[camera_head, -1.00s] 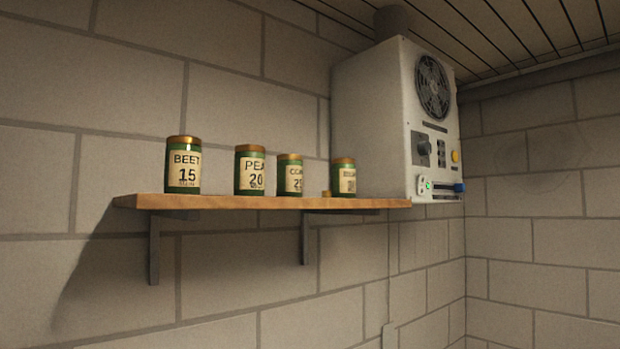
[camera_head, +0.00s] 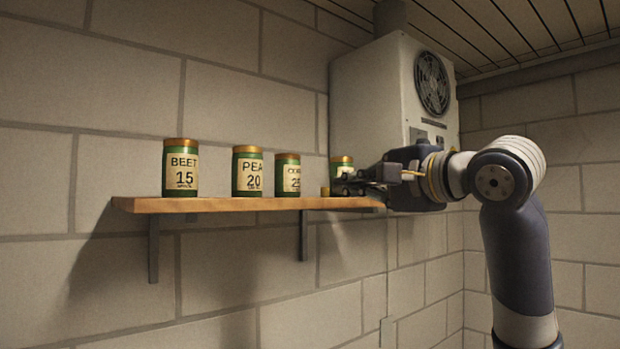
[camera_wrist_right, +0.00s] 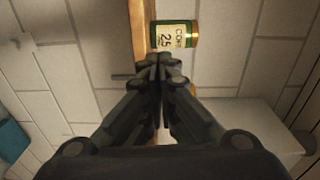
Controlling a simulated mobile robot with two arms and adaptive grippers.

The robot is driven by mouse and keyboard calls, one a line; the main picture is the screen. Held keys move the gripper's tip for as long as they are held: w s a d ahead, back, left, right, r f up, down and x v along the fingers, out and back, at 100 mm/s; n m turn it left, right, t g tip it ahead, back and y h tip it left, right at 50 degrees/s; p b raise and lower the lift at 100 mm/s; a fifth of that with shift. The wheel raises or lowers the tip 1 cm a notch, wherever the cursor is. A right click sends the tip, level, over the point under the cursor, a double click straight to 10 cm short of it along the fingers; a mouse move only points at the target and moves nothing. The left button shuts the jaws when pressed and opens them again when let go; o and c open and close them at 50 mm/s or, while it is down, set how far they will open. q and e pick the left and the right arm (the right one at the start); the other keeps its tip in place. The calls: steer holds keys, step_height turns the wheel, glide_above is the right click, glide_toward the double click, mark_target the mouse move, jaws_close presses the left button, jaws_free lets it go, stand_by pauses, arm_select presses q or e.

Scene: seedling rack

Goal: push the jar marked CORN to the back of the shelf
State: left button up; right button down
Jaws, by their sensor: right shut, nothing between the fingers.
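The jar marked CORN (camera_head: 287,175) is green with a gold lid and a cream label. It stands upright on the wooden shelf (camera_head: 215,204), third from the left. My right gripper (camera_head: 338,185) comes in from the right with its fingers closed and empty, in front of the rightmost jar (camera_head: 342,164) and partly covering it. In the right wrist view the closed fingertips (camera_wrist_right: 162,60) point toward the CORN jar (camera_wrist_right: 178,35), which appears sideways and just beyond them. A gap between fingertips and CORN jar shows in the head view. My left gripper is not in view.
The BEET jar (camera_head: 181,168) and the PEA jar (camera_head: 247,171) stand left of the CORN jar. A white fan unit (camera_head: 375,98) hangs at the shelf's right end. A block wall (camera_head: 110,80) backs the shelf.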

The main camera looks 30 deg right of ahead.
steer(key=s+r, duration=0.1)
steer(key=p, duration=0.7)
glide_toward(299, 181)
steer(key=w, duration=0.6)
steer(key=shift+w+f, duration=0.1)
steer(key=shift+w, duration=0.3)
steer(key=w, duration=0.3)
steer(key=shift+w+a, duration=0.1)
steer(key=shift+w, duration=0.5)
steer(key=shift+s, duration=0.15)
